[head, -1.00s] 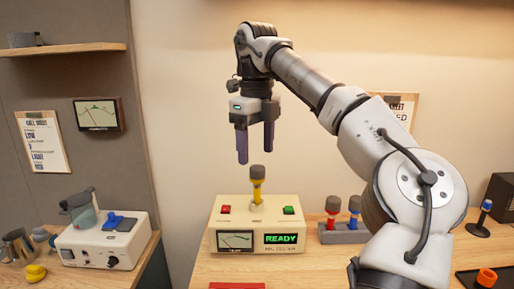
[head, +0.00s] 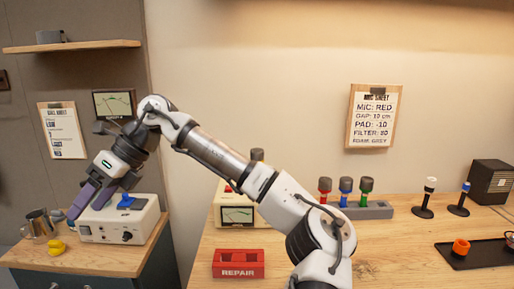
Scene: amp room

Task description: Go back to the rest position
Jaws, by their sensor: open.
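My gripper (head: 92,206) is at the left of the head view, with its two purple fingers pointing down and to the left. It is open and nothing shows between the fingers. It appears in front of the cream device (head: 122,222) with a blue item (head: 131,202) on top; I cannot tell whether it touches them. A dark knob top (head: 257,154) shows above my arm.
A red REPAIR tray (head: 238,264) sits at the front of the wooden table. A grey rack (head: 372,211) holds red, blue and green items. Two stands (head: 424,204) and a black tray (head: 476,255) are at the right. A metal jug (head: 39,224) and yellow item (head: 56,247) are left.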

